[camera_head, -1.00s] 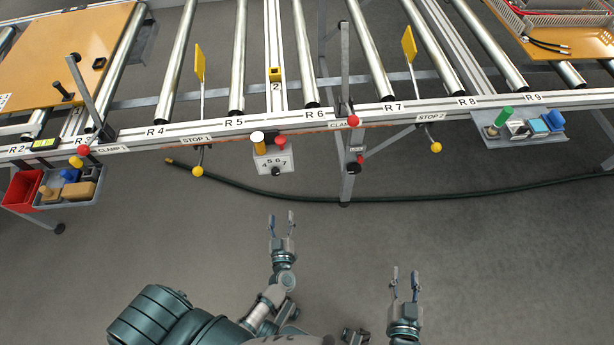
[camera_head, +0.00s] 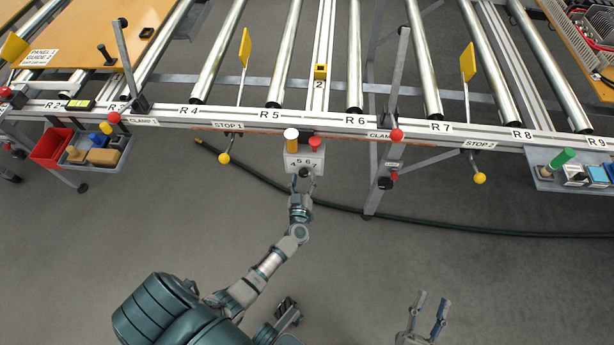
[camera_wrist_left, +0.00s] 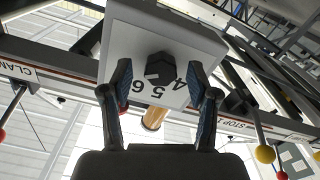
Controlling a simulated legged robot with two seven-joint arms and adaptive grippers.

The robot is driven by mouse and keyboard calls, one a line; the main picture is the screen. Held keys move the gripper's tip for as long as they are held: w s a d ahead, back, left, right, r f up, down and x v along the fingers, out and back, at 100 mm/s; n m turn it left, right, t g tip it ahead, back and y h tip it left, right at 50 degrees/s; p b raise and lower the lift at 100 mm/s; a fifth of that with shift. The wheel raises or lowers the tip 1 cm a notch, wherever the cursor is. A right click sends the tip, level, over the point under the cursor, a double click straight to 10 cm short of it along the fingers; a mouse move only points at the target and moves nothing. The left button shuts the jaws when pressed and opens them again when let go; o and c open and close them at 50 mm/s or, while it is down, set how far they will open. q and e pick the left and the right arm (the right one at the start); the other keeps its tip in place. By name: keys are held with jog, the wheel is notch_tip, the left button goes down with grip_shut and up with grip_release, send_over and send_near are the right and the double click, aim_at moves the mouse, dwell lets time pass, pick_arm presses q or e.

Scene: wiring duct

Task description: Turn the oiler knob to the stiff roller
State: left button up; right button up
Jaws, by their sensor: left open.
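The oiler box (camera_head: 303,159) is a pale box on the front rail between R5 and R6, with digits 4, 5, 6 showing. A cylinder with an orange-brown body and a white top (camera_head: 291,136) and a red button (camera_head: 314,143) stand on it. Its dark knob (camera_wrist_left: 160,68) shows in the left wrist view on the box face. My left gripper (camera_head: 304,178) is open at the box front; in the left wrist view its fingers (camera_wrist_left: 160,100) stand either side of the knob, apart from it. My right gripper (camera_head: 432,312) is open and empty at the lower right. Rollers (camera_head: 353,60) are labelled along the rail.
Yellow-balled STOP levers (camera_head: 223,158) and red-balled CLAMP levers (camera_head: 396,135) stick out from the rail on both sides. A red bin (camera_head: 50,148) and parts trays hang at the ends.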

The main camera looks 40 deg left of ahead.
pick_arm(q)
jog(key=shift+w+a+f, duration=0.15)
jog(key=shift+w+a, duration=0.05)
jog(key=shift+a, duration=0.3)
jog(key=shift+w+a+f, duration=0.1)
jog(key=shift+w+a, duration=0.1)
jog(key=shift+a, duration=0.3)
jog(key=shift+d+r, duration=0.3)
jog(key=shift+d, duration=0.45)
jog(key=shift+c, duration=0.3)
jog(key=shift+d+r, duration=0.15)
jog(key=shift+d, duration=0.2)
jog(key=c, duration=0.4)
jog(key=shift+d, duration=0.1)
jog(key=c, duration=0.4)
grip_shut()
jog(key=shift+a, duration=0.75)
jog(key=shift+w+d, duration=0.1)
jog(key=shift+d, duration=0.25)
pick_arm(e)
jog(key=shift+r+t, duration=0.25)
jog(key=shift+t, duration=0.05)
